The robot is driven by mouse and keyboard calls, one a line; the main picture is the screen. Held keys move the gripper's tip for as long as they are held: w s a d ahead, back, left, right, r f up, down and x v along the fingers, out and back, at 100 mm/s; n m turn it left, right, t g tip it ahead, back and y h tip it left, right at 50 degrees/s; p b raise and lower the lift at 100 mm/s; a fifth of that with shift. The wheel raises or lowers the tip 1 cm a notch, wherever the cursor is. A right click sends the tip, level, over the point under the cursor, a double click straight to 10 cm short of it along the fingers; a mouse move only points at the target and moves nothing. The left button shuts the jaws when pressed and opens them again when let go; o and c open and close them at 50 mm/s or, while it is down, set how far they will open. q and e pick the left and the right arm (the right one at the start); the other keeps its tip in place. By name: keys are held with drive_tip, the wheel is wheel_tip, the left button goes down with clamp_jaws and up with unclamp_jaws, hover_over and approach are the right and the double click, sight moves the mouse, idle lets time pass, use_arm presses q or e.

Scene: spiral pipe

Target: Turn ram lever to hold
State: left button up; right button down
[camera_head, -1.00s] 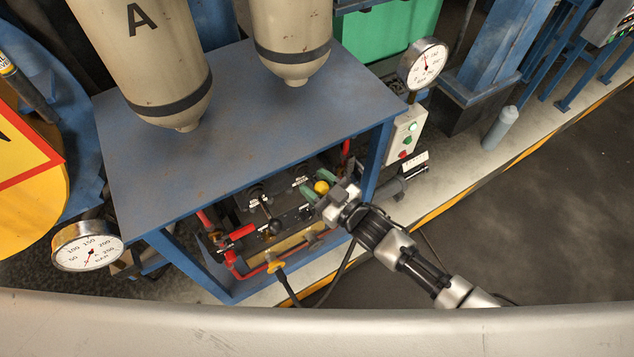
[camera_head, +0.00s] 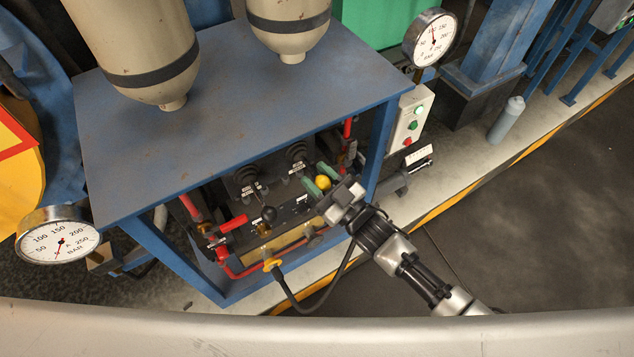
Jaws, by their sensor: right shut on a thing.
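The valve panel sits inside the blue bench frame. A lever with a yellow ball knob (camera_head: 323,183) stands at its right side; I take it as the ram lever. My right gripper (camera_head: 317,177) reaches in from the lower right, its two green fingers on either side of the yellow knob and shut on it. The gripper body hides part of the panel's right end. A second lever with a black knob (camera_head: 268,214) stands to the left, apart from the gripper. The panel labels are too small to read. My left gripper is not in view.
The blue bench top (camera_head: 240,95) overhangs the panel. Red pipes (camera_head: 245,270) and a black hose (camera_head: 290,303) run along the front. A left gauge (camera_head: 58,243), a right gauge (camera_head: 433,40) and a button box (camera_head: 410,118) flank the bench.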

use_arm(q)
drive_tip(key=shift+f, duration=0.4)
use_arm(e)
drive_tip(key=shift+s+f, duration=0.1)
drive_tip(key=shift+f, duration=0.65)
drive_tip(key=c, duration=0.7)
unclamp_jaws()
drive_tip(key=shift+c, duration=0.2)
drive_tip(key=shift+r, duration=0.1)
use_arm(q)
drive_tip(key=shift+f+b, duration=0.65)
drive_tip(key=shift+b, duration=0.05)
use_arm(e)
drive_tip(key=v, duration=1.1)
drive_tip(key=shift+r, duration=0.1)
